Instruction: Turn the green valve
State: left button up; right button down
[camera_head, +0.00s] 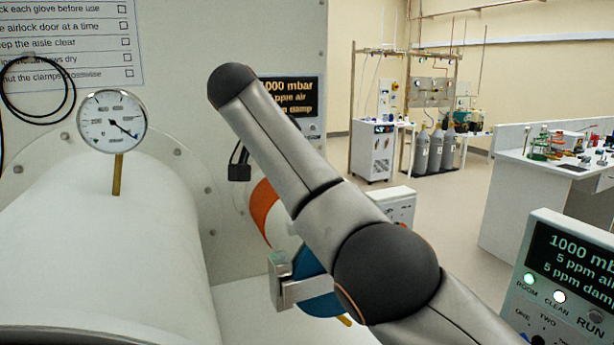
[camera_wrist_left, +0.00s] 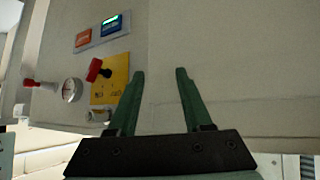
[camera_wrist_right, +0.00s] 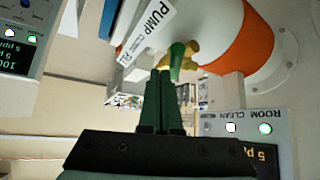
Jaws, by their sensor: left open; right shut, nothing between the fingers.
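The green valve shows in the right wrist view as a short green handle (camera_wrist_right: 177,61) on a brass-yellow body (camera_wrist_right: 191,50), beside an orange and white cylinder. My right gripper (camera_wrist_right: 159,72) is shut and empty, its fingertips just below and left of the green handle in that view. I cannot tell whether they touch it. In the head view my right arm covers that area, and the green handle does not show. My left gripper (camera_wrist_left: 160,73) is open and empty before a pale wall, away from the green valve.
A "PUMP" label (camera_wrist_right: 146,31) hangs close to the right fingers. A gauge (camera_head: 112,121) stands on the left. A red knob on a yellow plate (camera_wrist_left: 117,73) is left of my left gripper.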

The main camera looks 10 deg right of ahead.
jog(key=shift+v, duration=3.05)
jog(key=w+d+y, duration=0.1)
jog(key=w+y, duration=0.1)
jog(key=w+d+f+t+y+b, duration=0.1)
jog(key=w+d+y, duration=0.1)
jog(key=w+d+f+t+y+b, duration=0.1)
jog(key=w+d, duration=0.1)
jog(key=w, duration=0.1)
jog(key=shift+d+f+m+y, duration=0.1)
jog(key=shift+d+m+y, duration=0.05)
jog(key=shift+m+y, duration=0.25)
jog(key=w+d+t+y+b, duration=0.1)
jog(key=d+t+y+b, duration=0.2)
jog(key=d+y, duration=0.3)
jog(key=s+d+r+t+y+b, duration=0.1)
jog(key=s+d+t+y+b, duration=0.15)
jog(key=s+d, duration=0.3)
jog(key=s+a+f+n+g+y+b, duration=0.1)
jog(key=s+y, duration=0.1)
jog(key=s, duration=0.4)
jog(key=s+a+f+n+y+b, duration=0.1)
jog(key=s+a+f+y, duration=0.1)
jog(key=s, duration=0.3)
jog(key=shift+h, duration=0.25)
jog(key=p+x, duration=0.2)
jog(key=x, duration=1)
jog(key=shift+w+a+f, duration=0.2)
jog(key=shift+w+a, duration=0.25)
jog(key=shift+w, duration=0.05)
